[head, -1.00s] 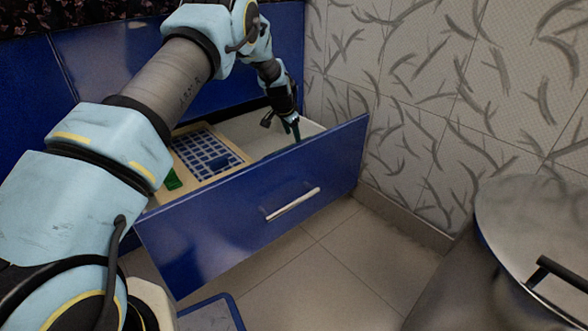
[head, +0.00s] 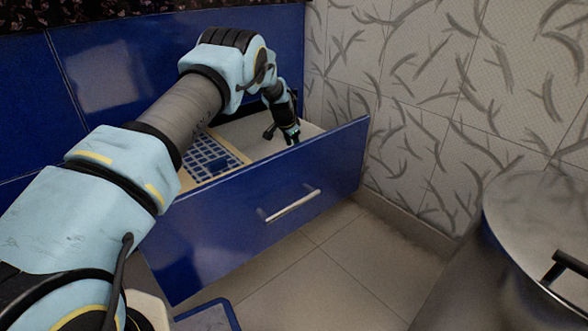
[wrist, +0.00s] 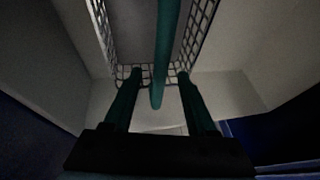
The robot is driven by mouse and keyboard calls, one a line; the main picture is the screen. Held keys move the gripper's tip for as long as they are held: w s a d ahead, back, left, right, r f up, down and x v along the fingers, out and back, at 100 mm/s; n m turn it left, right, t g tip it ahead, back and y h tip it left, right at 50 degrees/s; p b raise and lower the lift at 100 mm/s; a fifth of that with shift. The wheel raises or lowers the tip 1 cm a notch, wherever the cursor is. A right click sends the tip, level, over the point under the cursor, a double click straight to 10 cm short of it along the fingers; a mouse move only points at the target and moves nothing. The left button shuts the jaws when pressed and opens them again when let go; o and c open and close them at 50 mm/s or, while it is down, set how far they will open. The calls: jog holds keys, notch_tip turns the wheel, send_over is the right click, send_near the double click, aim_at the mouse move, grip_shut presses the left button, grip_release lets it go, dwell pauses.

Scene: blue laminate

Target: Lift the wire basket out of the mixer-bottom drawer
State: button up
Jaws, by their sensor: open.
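The blue drawer (head: 255,220) is pulled open below the counter in the head view. My gripper (head: 290,138) reaches down into its right part. In the wrist view a wire basket (wrist: 205,22) with lattice side walls and a mesh end lies ahead. In the head view the drawer front and my arm hide where the fingers meet the basket.
A light-framed blue grid (head: 215,160) sits in the drawer's left part, partly behind my arm. The tiled wall (head: 420,120) stands close on the right. A metal bin (head: 540,235) stands front right. Tiled floor (head: 330,255) is clear before the drawer.

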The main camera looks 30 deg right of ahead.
jog(key=shift+f, duration=0.25)
dwell(0.3)
grip_shut()
dwell(1.3)
